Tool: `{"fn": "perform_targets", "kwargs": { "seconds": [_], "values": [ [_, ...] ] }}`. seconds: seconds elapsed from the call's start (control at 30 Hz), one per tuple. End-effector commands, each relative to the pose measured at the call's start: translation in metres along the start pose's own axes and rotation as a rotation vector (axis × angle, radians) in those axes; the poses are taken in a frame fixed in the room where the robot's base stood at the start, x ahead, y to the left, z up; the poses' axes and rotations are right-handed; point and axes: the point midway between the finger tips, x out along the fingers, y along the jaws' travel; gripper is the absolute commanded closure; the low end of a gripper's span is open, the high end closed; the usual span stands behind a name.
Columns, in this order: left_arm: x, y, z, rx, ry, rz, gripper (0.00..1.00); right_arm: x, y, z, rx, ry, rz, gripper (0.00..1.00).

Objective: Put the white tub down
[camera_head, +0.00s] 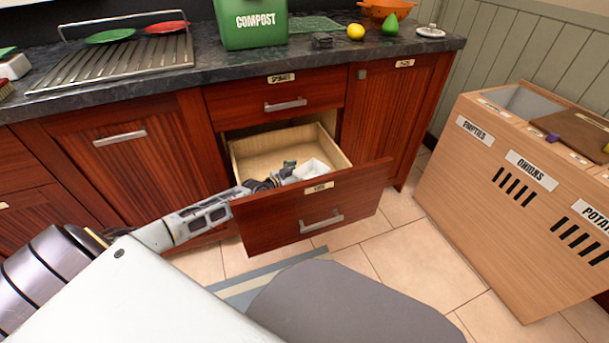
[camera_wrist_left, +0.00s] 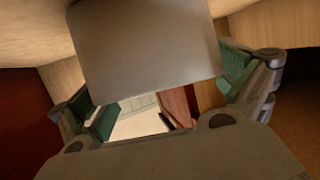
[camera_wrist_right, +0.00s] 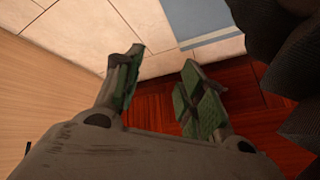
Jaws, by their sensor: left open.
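The white tub (camera_head: 315,168) is inside the open drawer (camera_head: 262,228), toward its right side. My left gripper (camera_head: 284,174) reaches over the drawer front, just left of the tub. In the left wrist view, the tub (camera_wrist_left: 145,50) looks pale grey and lies between and beyond the spread green-padded fingers. The fingers are open; a gap shows at the lower left pad, and contact on the other side is unclear. The drawer floor under the tub is partly hidden. My right gripper (camera_wrist_right: 163,70) shows only in its wrist view, open and empty.
The counter (camera_head: 330,58) above holds a dish rack (camera_head: 110,62), a green compost bin (camera_head: 250,25) and fruit. A wooden vegetable bin (camera_head: 520,190) stands at the right. The drawer's left half has bare floor. Tiled floor (camera_head: 400,255) is clear between drawer and bin.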

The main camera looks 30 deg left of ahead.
Motion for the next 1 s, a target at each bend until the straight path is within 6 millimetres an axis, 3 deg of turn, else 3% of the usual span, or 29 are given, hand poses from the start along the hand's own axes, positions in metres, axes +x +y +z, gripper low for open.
{"fn": "perform_targets", "kwargs": {
  "seconds": [0.27, 1.0],
  "values": [
    [-0.008, -0.001, -0.002, 0.001, -0.002, -0.001, 0.0, -0.007, -0.001, -0.002, -0.006, -0.018, 0.007, 0.6],
    [-0.065, 0.0, -0.002, 0.0, -0.002, 0.0, 0.0, -0.054, -0.003, -0.031, -0.056, -0.103, 0.05, 0.6]
  ]
}}
